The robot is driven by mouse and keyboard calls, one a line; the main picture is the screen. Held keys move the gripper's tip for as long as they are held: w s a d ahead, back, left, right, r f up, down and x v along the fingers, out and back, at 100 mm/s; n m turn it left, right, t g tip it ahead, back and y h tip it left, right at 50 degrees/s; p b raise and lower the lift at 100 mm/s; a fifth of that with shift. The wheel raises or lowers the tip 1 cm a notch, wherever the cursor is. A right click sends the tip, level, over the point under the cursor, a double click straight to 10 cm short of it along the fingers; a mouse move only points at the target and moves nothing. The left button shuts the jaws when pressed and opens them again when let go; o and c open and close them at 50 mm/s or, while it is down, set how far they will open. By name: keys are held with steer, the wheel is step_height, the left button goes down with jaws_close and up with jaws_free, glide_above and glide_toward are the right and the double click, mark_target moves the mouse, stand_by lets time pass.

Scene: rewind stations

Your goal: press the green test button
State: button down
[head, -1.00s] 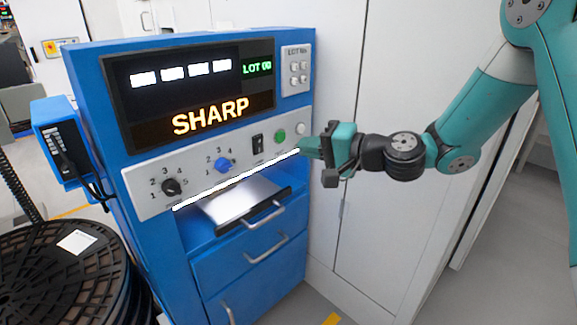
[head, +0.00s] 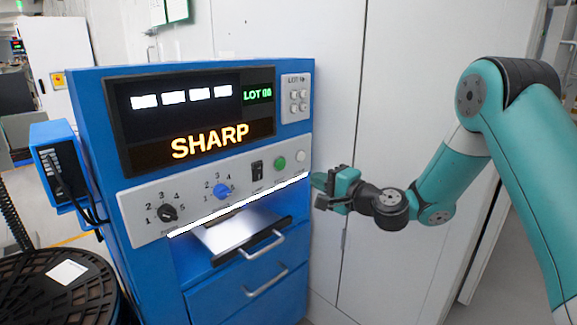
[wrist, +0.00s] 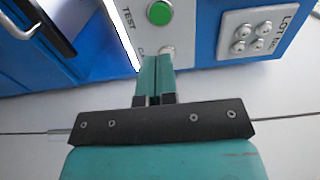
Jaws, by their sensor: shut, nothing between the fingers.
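The green test button (head: 280,163) is a round button on the light front panel of the blue machine, right of the black rocker switch. It also shows in the wrist view (wrist: 159,13), beside the word TEST. My gripper (head: 316,181) is shut and empty, in front of the panel's right edge, right of and a little below the green button in the head view. In the wrist view my fingertips (wrist: 155,58) are together and point toward the panel just below the green button, over part of the white button. The white button (head: 301,156) is right of the green one.
The panel also holds a black rocker switch (head: 257,171), a blue knob (head: 221,191) and a black knob (head: 167,213). A slanted tray (head: 240,232) sits below the panel. White cabinet doors (head: 345,90) stand to the right. A black reel (head: 60,290) is at lower left.

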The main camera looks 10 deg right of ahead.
steer(key=p+x, duration=0.1)
steer(key=x, duration=0.9)
steer(key=shift+w+a, duration=0.2)
steer(key=shift+w+a+r+p, duration=0.25)
steer(key=shift+w+a+p, duration=0.15)
steer(key=shift+a+p, duration=0.15)
steer(key=shift+w+d, duration=0.15)
steer(key=shift+w, duration=0.05)
steer(key=shift+s+d+f+b, duration=0.25)
steer(key=shift+s+b, duration=0.1)
steer(key=shift+b, duration=0.05)
steer(key=b, duration=0.3)
glide_toward(282, 163)
steer(key=v, duration=0.5)
steer(key=shift+s+d+f, duration=0.1)
steer(key=shift+f, duration=0.1)
